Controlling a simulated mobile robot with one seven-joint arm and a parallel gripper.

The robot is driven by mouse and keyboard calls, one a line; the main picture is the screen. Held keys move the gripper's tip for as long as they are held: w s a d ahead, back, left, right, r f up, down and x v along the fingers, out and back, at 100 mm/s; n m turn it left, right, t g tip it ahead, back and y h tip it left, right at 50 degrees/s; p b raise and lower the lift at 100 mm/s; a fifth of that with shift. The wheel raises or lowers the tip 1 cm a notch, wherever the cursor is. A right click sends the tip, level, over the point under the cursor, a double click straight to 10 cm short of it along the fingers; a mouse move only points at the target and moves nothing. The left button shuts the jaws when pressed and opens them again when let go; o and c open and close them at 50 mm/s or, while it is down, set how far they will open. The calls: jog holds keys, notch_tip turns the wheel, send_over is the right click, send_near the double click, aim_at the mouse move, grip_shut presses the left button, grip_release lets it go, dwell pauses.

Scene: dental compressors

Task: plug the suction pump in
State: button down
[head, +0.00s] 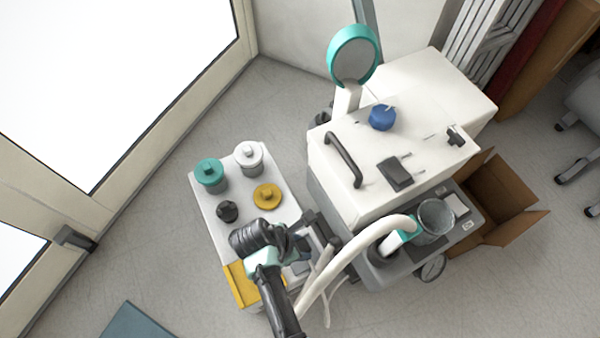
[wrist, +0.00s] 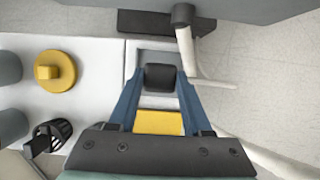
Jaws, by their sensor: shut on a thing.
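My gripper (wrist: 160,85) has its two blue fingers closed on a small black block (wrist: 160,76), which looks like a plug. The block is above a pale grey recessed panel (wrist: 160,57) at the white cart's edge; I cannot tell whether it touches the panel. In the head view my gripper (head: 301,254) is at the cart's right side, largely hidden by the arm. The pump appears to be the white and grey machine (head: 355,200) right of the cart, with a thick white hose (head: 345,262). No outlet is clearly visible.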

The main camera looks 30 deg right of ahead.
jog(key=shift+f+b, duration=2.05)
jog(key=shift+b, duration=0.05)
jog(key=shift+r+p, duration=0.1)
jog(key=shift+p, duration=1.25)
jog(key=shift+f+b, duration=0.35)
jog(key=shift+f, duration=0.3)
dwell(0.6)
jog(key=shift+c, duration=1.3)
grip_release()
jog(key=p+v, duration=0.8)
jog(key=v, duration=0.5)
jog(key=shift+f, duration=0.1)
